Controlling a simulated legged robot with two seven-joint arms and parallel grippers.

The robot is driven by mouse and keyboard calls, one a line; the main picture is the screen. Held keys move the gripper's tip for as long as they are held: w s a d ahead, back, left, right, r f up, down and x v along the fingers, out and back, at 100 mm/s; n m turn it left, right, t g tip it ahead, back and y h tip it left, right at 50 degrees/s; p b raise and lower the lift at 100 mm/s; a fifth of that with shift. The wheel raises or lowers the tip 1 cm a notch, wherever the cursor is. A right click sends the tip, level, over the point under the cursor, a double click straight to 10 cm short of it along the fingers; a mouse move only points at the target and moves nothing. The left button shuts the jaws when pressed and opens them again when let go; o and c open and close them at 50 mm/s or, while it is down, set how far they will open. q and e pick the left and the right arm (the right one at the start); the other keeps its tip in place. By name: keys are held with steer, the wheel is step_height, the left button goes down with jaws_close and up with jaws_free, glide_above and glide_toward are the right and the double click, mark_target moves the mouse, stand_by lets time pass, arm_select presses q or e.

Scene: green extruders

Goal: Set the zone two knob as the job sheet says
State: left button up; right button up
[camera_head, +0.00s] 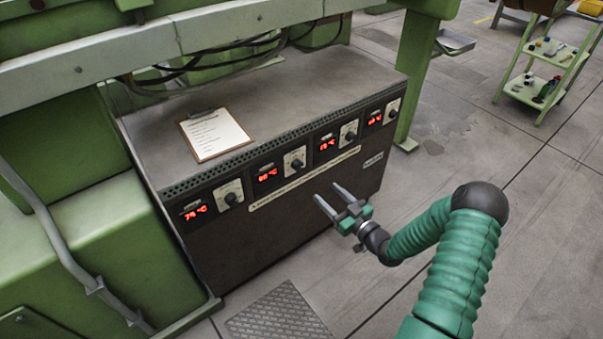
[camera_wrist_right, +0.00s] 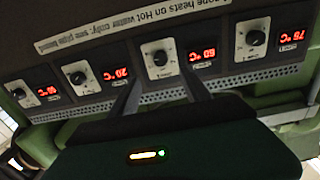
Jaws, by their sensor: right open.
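A dark control cabinet (camera_head: 270,240) has a row of several red displays, each paired with a knob on a pale dial. The second knob from the left (camera_head: 295,161) sits beside a display (camera_head: 267,174) reading about 60 °C; zone labels are too small to read. In the wrist view, upside down, this knob (camera_wrist_right: 159,58) is just beyond the fingertips. My right gripper (camera_head: 327,191) is open and empty, in front of the panel, apart from the knob; its fingers (camera_wrist_right: 161,77) straddle the knob's line. The job sheet (camera_head: 215,133) lies clipped on the cabinet top, unreadable. My left gripper is out of view.
Neighbouring knobs stand left (camera_head: 230,193) and right (camera_head: 348,132) along the panel. Black cables (camera_head: 215,60) hang above the cabinet's back. A ridged metal floor plate (camera_head: 280,315) lies in front. A green trolley (camera_head: 548,75) stands far right. The floor on the right is open.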

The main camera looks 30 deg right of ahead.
mark_target(300, 168)
steer(key=w+b, duration=0.1)
steer(key=w, duration=0.3)
steer(key=w+b, duration=0.1)
steer(key=w, duration=0.4)
steer(key=w+a+b, duration=0.1)
steer(key=w, duration=0.3)
steer(key=shift+w+f+b, duration=0.15)
steer(key=shift+w+b, duration=0.2)
steer(key=shift+w+a, duration=0.1)
steer(key=shift+w, duration=0.3)
jaws_close()
